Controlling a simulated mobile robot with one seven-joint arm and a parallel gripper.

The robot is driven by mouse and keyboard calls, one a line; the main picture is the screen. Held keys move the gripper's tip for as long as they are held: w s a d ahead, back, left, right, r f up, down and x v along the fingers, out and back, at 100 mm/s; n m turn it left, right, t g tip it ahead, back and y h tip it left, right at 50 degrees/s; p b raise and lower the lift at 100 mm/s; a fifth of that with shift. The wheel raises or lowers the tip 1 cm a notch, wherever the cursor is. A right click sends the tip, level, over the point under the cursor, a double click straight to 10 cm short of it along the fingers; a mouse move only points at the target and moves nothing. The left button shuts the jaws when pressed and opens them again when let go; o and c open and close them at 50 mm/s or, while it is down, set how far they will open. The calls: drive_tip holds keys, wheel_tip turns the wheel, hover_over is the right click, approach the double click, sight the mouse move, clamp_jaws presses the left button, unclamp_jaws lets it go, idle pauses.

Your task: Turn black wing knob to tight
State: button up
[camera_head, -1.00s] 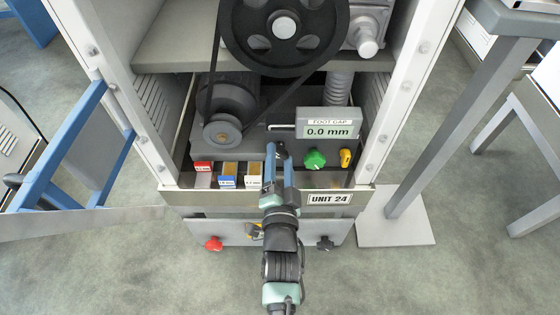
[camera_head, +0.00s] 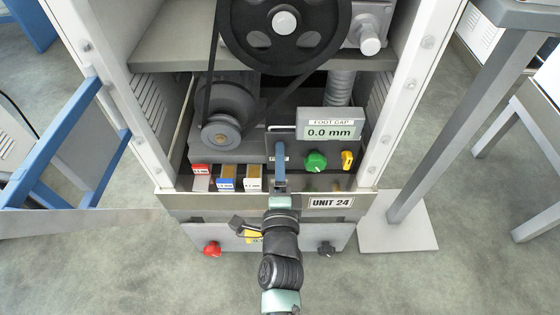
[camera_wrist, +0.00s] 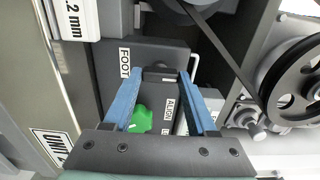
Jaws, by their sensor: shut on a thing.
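The black wing knob (camera_wrist: 160,76) shows in the wrist view as a dark bar between my fingertips, on the dark panel beside the FOOT label. My gripper (camera_wrist: 164,78) has its two blue fingers on either side of it, shut on it. In the head view my gripper (camera_head: 280,144) reaches into the machine, one finger in line behind the other. There the fingers hide the knob, so its angle is hard to tell.
A green knob (camera_head: 315,161) and a yellow knob (camera_head: 347,160) sit close to the right, under the display (camera_head: 330,128) reading 0.0 mm. Red, blue and white labelled blocks stand left. A red knob (camera_head: 212,249) and a black knob (camera_head: 326,248) are on the lower panel.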

drive_tip(key=shift+f, duration=0.1)
idle(0.4)
drive_tip(key=o, duration=1.4)
drive_tip(key=shift+c, duration=0.2)
drive_tip(key=s+p, duration=0.2)
drive_tip(key=s, duration=1.1)
